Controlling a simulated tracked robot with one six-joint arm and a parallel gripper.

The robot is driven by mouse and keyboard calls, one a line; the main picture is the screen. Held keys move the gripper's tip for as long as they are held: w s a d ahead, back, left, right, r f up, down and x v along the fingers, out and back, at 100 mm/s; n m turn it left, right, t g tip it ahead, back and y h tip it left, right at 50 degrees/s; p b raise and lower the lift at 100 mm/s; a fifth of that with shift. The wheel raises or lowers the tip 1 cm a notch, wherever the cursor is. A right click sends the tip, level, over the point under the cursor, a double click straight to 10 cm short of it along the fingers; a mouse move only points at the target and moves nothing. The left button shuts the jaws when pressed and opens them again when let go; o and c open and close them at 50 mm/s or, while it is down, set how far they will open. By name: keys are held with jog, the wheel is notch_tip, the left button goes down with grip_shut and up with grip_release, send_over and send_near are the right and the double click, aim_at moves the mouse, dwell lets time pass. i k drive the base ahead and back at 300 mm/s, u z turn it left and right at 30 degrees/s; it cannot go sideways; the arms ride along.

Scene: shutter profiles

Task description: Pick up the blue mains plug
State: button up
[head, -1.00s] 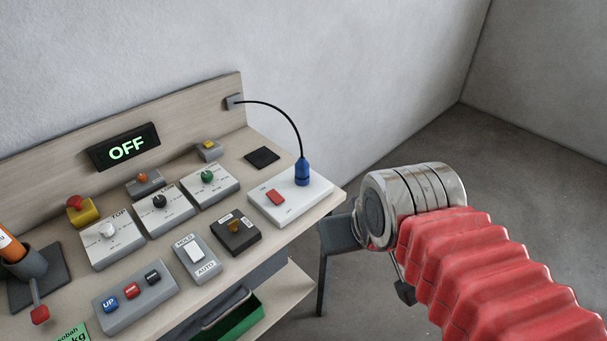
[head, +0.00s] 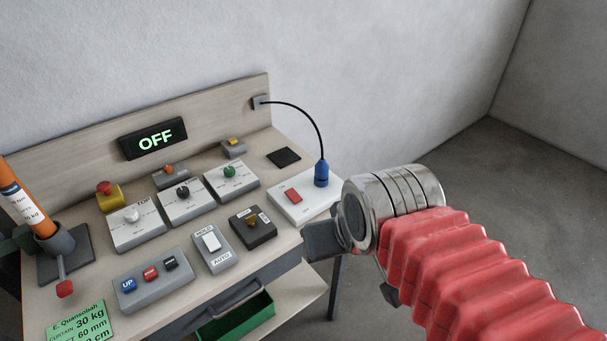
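The blue mains plug (head: 321,174) stands upright on the right part of a white box (head: 305,205) with a red rocker switch. A black cord (head: 306,112) arcs from its top to a grey outlet on the bench's back panel. My gripper (head: 322,241) shows only as a dark grey piece left of my metal wrist. It is in front of and below the plug in the picture, apart from it. Its fingertips cannot be made out, nor whether it is open or shut.
The bench holds several control boxes, a lit "OFF" display (head: 153,138), a dark square pad (head: 284,157) behind the plug's box, and an orange cylinder (head: 24,196) in a holder. A green bin (head: 236,315) sits below. Open floor lies right of the bench.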

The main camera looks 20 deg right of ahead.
aim_at(321, 173)
jog(key=u, duration=3.85)
jog(key=k, duration=1.45)
